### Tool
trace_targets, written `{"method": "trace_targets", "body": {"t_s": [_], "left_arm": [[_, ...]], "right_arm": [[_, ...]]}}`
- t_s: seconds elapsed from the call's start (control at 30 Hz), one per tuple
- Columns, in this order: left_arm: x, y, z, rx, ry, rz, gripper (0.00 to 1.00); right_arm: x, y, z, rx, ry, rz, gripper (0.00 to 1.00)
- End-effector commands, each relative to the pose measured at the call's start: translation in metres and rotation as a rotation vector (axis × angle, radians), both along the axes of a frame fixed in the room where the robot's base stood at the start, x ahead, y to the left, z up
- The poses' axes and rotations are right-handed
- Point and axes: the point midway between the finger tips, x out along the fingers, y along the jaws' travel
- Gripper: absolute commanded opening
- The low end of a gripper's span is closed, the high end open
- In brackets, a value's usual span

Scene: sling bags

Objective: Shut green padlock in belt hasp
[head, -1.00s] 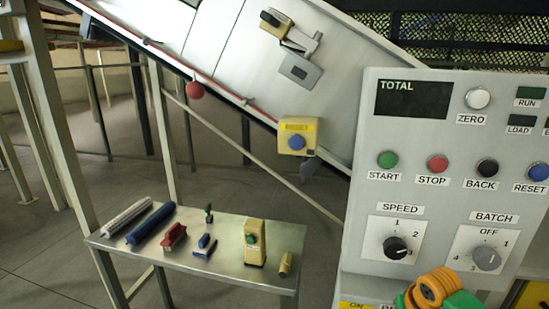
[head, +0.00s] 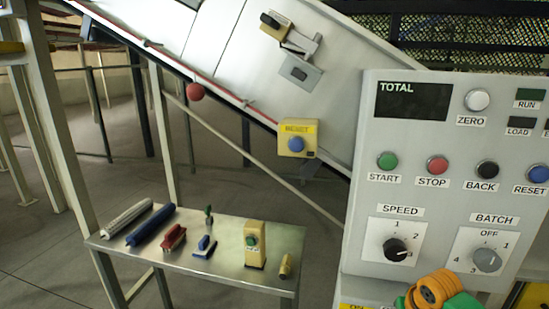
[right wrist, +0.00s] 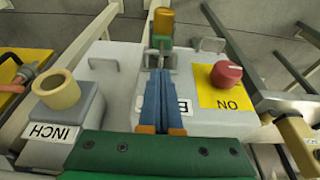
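In the right wrist view, my right gripper (right wrist: 163,82) points at a grey box with a yellow ON plate (right wrist: 226,92) and a red knob (right wrist: 226,74). Its two blue fingers lie close together, with a thin dark line between them. Just beyond the fingertips is a green piece (right wrist: 162,42) with a gold top, apparently the padlock, at a metal part that looks like the hasp. Whether its shackle is shut is too small to tell. The fingers partly hide the box's label. The head view shows no left gripper.
A grey INCH box (right wrist: 63,125) with a tan round button stands left of the fingers. In the head view, a control panel (head: 450,145) fills the right. A metal bench (head: 225,235) holds several small tools. A sloping conveyor (head: 215,50) runs behind.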

Motion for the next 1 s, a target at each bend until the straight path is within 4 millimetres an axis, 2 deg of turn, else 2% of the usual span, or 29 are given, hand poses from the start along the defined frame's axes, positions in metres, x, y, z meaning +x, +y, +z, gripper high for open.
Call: {"method": "trace_targets", "body": {"t_s": [0.47, 1.0], "left_arm": [[0.000, 0.000, 0.000, 0.000, 0.000, 0.000, 0.81], [0.000, 0.000, -0.016, 0.000, 0.000, 0.000, 0.81]], "right_arm": [[0.000, 0.000, 0.000, 0.000, 0.000, 0.000, 0.00], [0.000, 0.000, -0.017, 0.000, 0.001, 0.000, 0.00]]}}
